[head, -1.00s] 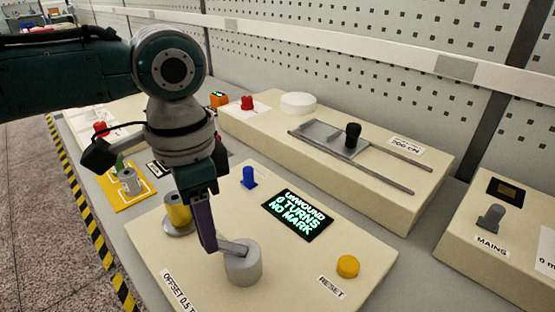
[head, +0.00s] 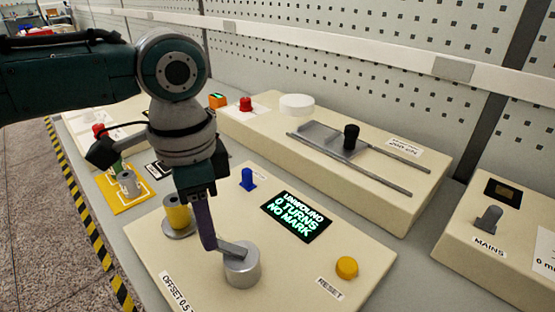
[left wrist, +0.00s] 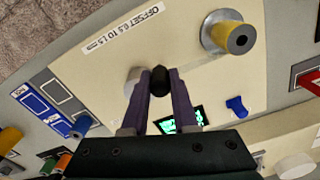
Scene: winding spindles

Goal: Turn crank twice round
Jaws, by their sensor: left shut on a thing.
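The crank is a grey hub (head: 242,268) with a short flat arm, on the cream winding box (head: 300,270). My left gripper (head: 211,246) points down at the outer end of the crank arm, left of the hub. In the left wrist view its two fingers (left wrist: 159,84) close on the dark crank knob (left wrist: 159,77). A display (head: 297,217) on the box reads "UNWOUND 0 TURNS NO MARK". A yellow spool (head: 178,212) stands on a spindle behind and left of the crank; it also shows in the left wrist view (left wrist: 238,40). My right gripper is out of view.
A blue peg (head: 248,180) and a yellow reset button (head: 347,267) stand on the same box. Behind is a long box (head: 370,195) with a slide and black knob (head: 351,137). A mains switch box (head: 475,260) is at right.

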